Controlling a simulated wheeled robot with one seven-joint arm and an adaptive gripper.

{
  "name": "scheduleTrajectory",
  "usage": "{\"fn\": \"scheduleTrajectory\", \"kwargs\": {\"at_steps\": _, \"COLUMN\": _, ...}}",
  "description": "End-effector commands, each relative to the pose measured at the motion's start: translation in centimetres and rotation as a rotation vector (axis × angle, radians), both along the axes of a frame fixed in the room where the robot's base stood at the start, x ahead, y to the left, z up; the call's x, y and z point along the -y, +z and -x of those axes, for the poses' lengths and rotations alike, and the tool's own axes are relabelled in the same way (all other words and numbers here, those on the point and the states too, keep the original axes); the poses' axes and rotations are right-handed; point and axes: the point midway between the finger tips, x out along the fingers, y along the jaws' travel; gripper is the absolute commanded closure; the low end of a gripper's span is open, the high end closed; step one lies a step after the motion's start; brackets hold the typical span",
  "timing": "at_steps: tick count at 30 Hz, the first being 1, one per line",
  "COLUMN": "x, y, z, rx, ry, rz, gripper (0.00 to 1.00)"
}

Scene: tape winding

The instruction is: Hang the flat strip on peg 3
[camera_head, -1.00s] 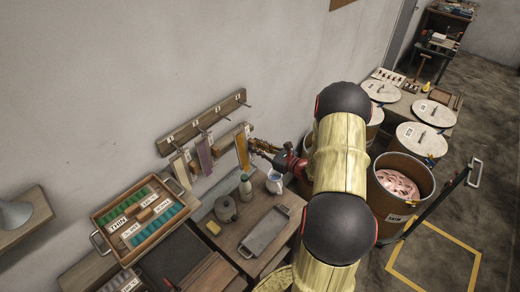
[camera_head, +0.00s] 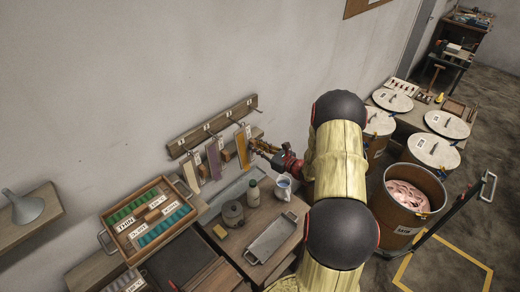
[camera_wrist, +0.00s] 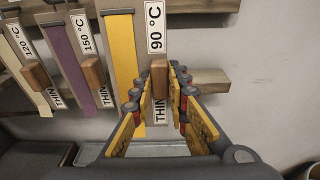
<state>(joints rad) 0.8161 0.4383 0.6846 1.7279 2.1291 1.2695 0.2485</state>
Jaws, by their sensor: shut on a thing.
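The flat strip is a yellow band (camera_head: 241,144) with a pale board labelled "90 °C THIN" beside it and a wooden block (camera_wrist: 158,76) on the board. It also shows in the wrist view (camera_wrist: 123,60). My gripper (camera_head: 252,146) is shut on the block; its yellow fingers straddle it in the wrist view (camera_wrist: 158,88). The strip hangs upright in front of the wall rail (camera_head: 213,126), right of the purple strip. Whether its top is around a peg is not clear. Peg numbers are too small to read.
A purple strip (camera_head: 214,160) and a cream strip (camera_head: 190,174) hang to the left. A bare peg (camera_head: 258,110) juts out near the rail's right end. Below stand a green-capped bottle (camera_head: 253,192), a mug (camera_head: 283,187) and a metal tray (camera_head: 270,238).

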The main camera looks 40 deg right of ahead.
Motion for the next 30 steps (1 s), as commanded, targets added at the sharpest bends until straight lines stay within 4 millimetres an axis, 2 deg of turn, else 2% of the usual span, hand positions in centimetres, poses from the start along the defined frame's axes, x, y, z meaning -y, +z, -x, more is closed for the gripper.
{"fn": "scheduleTrajectory", "kwargs": {"at_steps": 16, "x": -0.5, "y": -0.4, "z": -2.9, "rx": 0.001, "ry": 0.002, "rz": 0.002, "gripper": 1.00}}
{"fn": "scheduleTrajectory", "kwargs": {"at_steps": 30, "x": -0.4, "y": -0.9, "z": -3.1, "rx": 0.000, "ry": 0.000, "rz": 0.000, "gripper": 1.00}}
